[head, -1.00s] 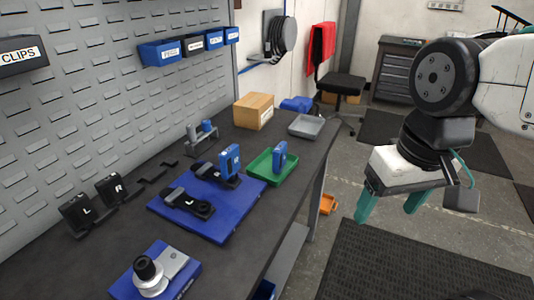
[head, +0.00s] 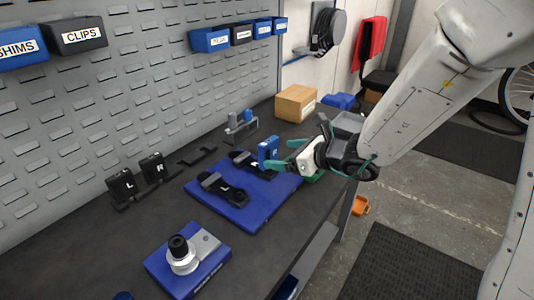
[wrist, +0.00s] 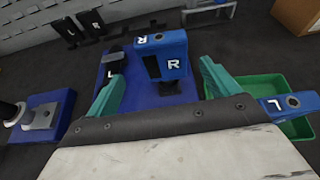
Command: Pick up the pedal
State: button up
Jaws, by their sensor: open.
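A blue pedal marked R (head: 268,152) stands at the end of a black crank arm (head: 247,164) on the blue mat (head: 240,210). The same pedal (wrist: 168,57) shows in the wrist view, ahead of my gripper and across the gap between its fingers. My gripper (head: 283,155) is open and empty, just right of this pedal. Its two teal fingers (wrist: 162,80) are spread in the wrist view; I cannot tell whether they touch the pedal. A second blue pedal, marked L (wrist: 288,104), is at the green tray (wrist: 262,84) on the right; my gripper mostly hides the tray in the head view.
A black crank marked L (head: 224,188) lies on the mat. Black blocks marked L and R (head: 152,168) stand by the pegboard. A blue base with a metal knob (head: 184,256) is at the front, a cardboard box (head: 296,103) at the back. Bare bench lies left of the mat.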

aim_at(264, 152)
jog(key=shift+m, duration=0.4)
jog(key=x, duration=0.8)
jog(key=shift+w+d+f, duration=0.1)
jog(key=shift+w+d, duration=0.05)
jog(key=shift+w, duration=0.15)
jog(key=c, duration=1.2)
